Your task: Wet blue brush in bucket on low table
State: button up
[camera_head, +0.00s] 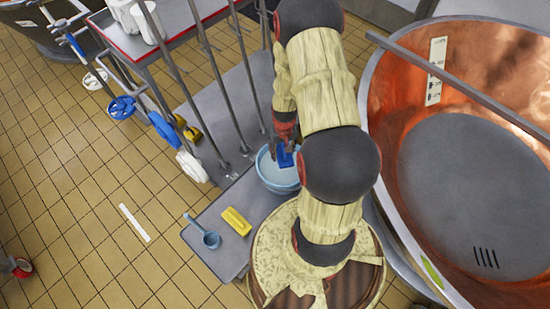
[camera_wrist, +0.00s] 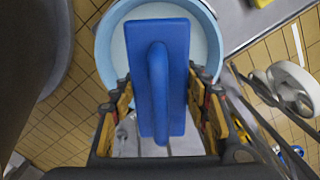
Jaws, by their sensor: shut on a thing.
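The blue brush (camera_wrist: 176,50) is a flat block with a raised handle along its back. My gripper (camera_wrist: 161,92) is shut on the brush, with a finger on each side of it. The brush also shows in the head view (camera_head: 285,156), over the opening of the light blue bucket (camera_head: 276,182). In the wrist view the bucket (camera_wrist: 104,52) lies behind the brush, its rim around the brush's far half. Pale content shows inside it. I cannot tell whether the brush touches this. The bucket stands on the low grey table (camera_head: 206,259).
A yellow brush (camera_head: 236,221) and a blue ladle (camera_head: 209,238) lie on the low table. Metal bars (camera_head: 213,75) stand behind the bucket, with hanging blue and white tools at left. A large copper vat (camera_head: 385,80) fills the right. Tiled floor at left is mostly clear.

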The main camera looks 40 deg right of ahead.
jog(key=shift+d+f, duration=0.1)
jog(key=shift+f, duration=0.2)
notch_tip(320, 180, down, 12)
jog(key=b, duration=0.9)
jog(key=shift+f, duration=0.25)
jog(key=shift+r, duration=0.1)
notch_tip(320, 180, up, 12)
jog(key=p, duration=0.9)
dwell(1.0)
